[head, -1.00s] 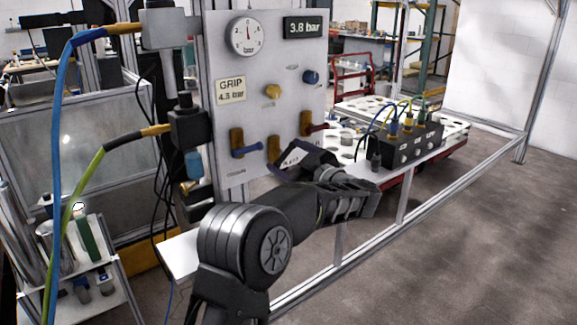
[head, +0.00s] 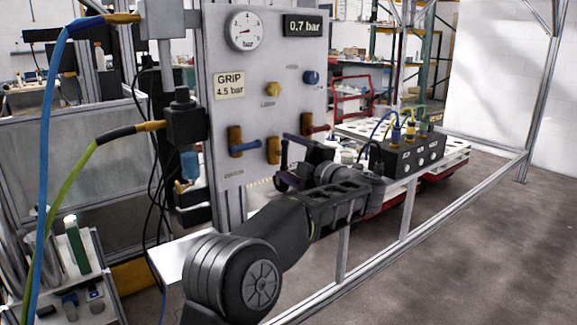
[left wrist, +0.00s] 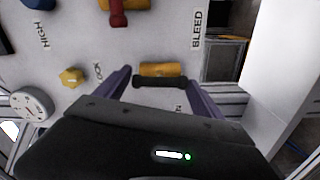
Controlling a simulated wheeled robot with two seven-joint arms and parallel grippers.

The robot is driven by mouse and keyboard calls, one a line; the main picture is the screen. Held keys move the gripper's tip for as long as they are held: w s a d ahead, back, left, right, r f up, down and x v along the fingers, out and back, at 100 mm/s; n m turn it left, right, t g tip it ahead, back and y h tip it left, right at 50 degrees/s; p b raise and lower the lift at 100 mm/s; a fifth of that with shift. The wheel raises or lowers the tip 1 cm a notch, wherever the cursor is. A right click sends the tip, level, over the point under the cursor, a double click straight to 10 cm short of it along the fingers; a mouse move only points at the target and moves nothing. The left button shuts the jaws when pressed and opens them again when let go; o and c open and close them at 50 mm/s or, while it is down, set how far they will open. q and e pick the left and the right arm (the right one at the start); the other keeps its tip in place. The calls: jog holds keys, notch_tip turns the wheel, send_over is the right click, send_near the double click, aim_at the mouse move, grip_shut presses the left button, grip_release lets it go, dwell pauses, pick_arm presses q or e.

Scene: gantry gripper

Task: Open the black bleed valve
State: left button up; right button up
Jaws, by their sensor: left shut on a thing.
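The bleed valve has a brass-yellow body (head: 273,150) low on the grey panel (head: 290,45). In the left wrist view, its black handle (left wrist: 160,81) lies parallel to the yellow body. My left gripper (head: 286,160) is at this valve and shut on the black handle, with one purple-grey finger at each end of it in the left wrist view (left wrist: 158,84). In the head view, the gripper mostly hides the handle. The digital display (head: 304,26) reads 0.7 bar, and the round gauge (head: 244,31) is beside it. My right gripper is not in view.
A blue-handled valve (head: 248,147) is left of the black one, and a red-handled valve (head: 317,128) is to its right. A yellow knob (head: 273,90) and a blue knob (head: 311,77) sit above. A black connector box (head: 407,153) stands to the right behind my arm.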

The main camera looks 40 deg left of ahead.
pick_arm(q)
jog(key=shift+n, duration=0.4)
jog(key=o, duration=1.1)
jog(key=shift+c, duration=0.2)
jog(key=shift+d, duration=0.15)
jog(key=b+v, duration=0.1)
jog(key=v, duration=0.6)
jog(key=shift+d, duration=0.3)
